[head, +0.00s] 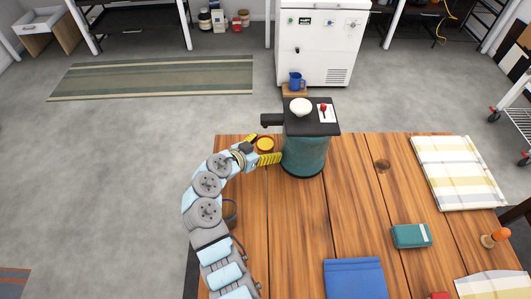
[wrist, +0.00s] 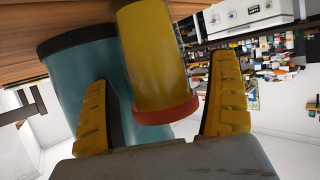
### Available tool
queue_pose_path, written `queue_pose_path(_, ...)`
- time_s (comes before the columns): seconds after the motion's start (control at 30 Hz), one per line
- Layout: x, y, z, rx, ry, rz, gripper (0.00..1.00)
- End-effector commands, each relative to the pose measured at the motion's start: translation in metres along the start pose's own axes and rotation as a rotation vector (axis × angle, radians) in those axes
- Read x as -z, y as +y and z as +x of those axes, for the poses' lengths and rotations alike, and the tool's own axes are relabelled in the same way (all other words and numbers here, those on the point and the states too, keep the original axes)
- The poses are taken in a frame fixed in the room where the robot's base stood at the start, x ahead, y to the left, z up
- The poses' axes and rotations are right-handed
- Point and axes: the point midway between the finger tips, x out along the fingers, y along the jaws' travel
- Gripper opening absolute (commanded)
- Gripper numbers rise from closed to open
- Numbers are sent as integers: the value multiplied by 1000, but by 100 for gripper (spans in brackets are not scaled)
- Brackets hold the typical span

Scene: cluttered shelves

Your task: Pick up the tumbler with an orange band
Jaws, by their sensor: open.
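The tumbler is a yellow cylinder (wrist: 152,55) with an orange-red band (wrist: 168,108) at the end nearest the wrist camera. In the head view its round yellow top (head: 265,145) shows at the table's far edge, just left of a teal canister. My gripper (head: 260,149) is there too, its yellow fingers open on either side of the tumbler. In the wrist view the tumbler stands between the open fingers (wrist: 161,72), with a clear gap to the right finger. The left finger is closer to it; I cannot tell whether they touch.
A dark rounded object (head: 230,212) is partly behind my arm. A teal box (head: 411,236) and cloths lie right. The table's middle (head: 320,220) is clear.

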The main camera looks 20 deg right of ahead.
Motion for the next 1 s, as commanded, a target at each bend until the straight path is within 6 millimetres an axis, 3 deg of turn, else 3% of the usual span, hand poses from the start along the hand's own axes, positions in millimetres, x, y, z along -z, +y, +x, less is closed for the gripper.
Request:
queue_pose_path(0.13,0,0,0,1,0,0,90)
queue_pose_path(0.4,0,0,-1,1,0,-1,16)
queue_pose_path(1.0,4,0,-2,1,1,0,15)
